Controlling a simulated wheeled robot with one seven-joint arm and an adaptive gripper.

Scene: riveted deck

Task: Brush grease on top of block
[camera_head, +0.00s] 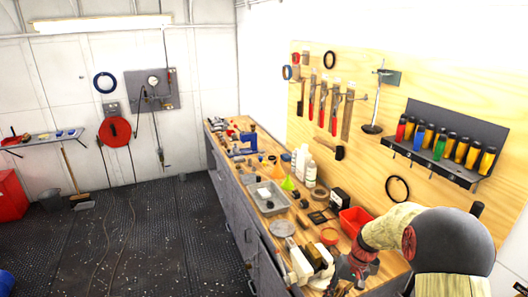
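My gripper (350,272) is at the lower right, low over the near end of the workbench. It is dark with reddish parts, and too small and overlapped to tell open from shut or whether it holds anything. Pale and dark block-like pieces (301,264) stand on the bench just left of it; I cannot tell which is the block. A round container with an orange-red top (329,236) stands behind them; I cannot tell whether it holds grease. I cannot make out a grease brush. My arm hides part of the bench's right end.
The long workbench (240,205) is crowded with a grey tray (266,207), white bottles (301,162), a yellow-green funnel (288,184) and a red bin (354,221). A wooden tool board (365,150) rises behind it. The dark floor (150,235) to the left is largely open.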

